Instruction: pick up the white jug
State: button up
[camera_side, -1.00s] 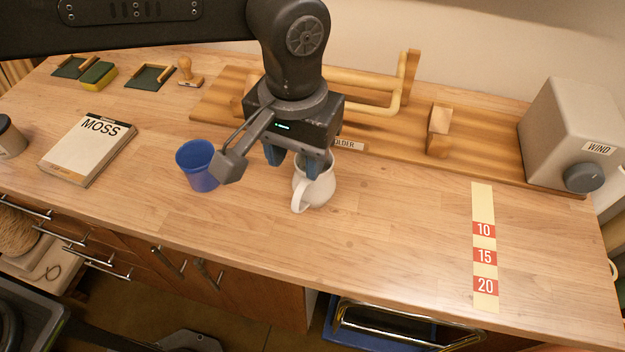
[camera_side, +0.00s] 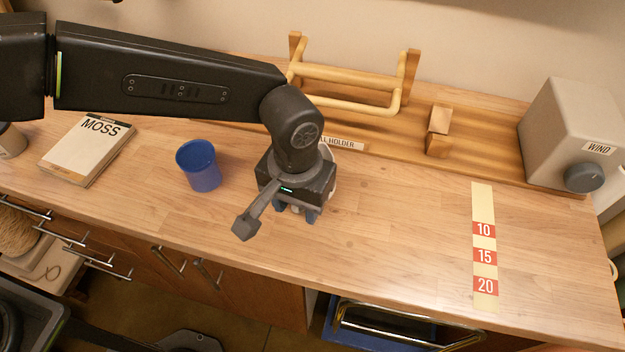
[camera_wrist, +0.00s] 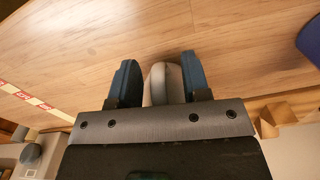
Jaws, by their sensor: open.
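The white jug is mostly hidden behind my gripper (camera_side: 298,211) in the side view; only a pale edge of the jug (camera_side: 327,153) shows beside the wrist. In the wrist view, a pale rounded part of the jug (camera_wrist: 165,85) lies between the two blue fingers of my gripper (camera_wrist: 160,66). From this view I cannot tell whether it is the handle or the body. The fingers are open, one on each side of it, close to the right finger. Whether they touch it is unclear.
A blue cup (camera_side: 199,168) stands to the left of my gripper. A MOSS book (camera_side: 87,150) lies farther left. A wooden rack (camera_side: 345,90) stands behind, and a grey WIND box (camera_side: 570,130) is at the right. The table between gripper and number strip (camera_side: 484,256) is clear.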

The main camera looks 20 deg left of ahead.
grip_shut()
dwell(0.3)
jog(key=shift+r, duration=0.2)
dwell(0.4)
jog(key=shift+r, duration=1.95)
jog(key=w+a+r, duration=0.3)
jog(key=a+r, duration=0.3)
jog(key=a, duration=0.5)
jog(key=shift+w+r, duration=0.4)
dwell(0.5)
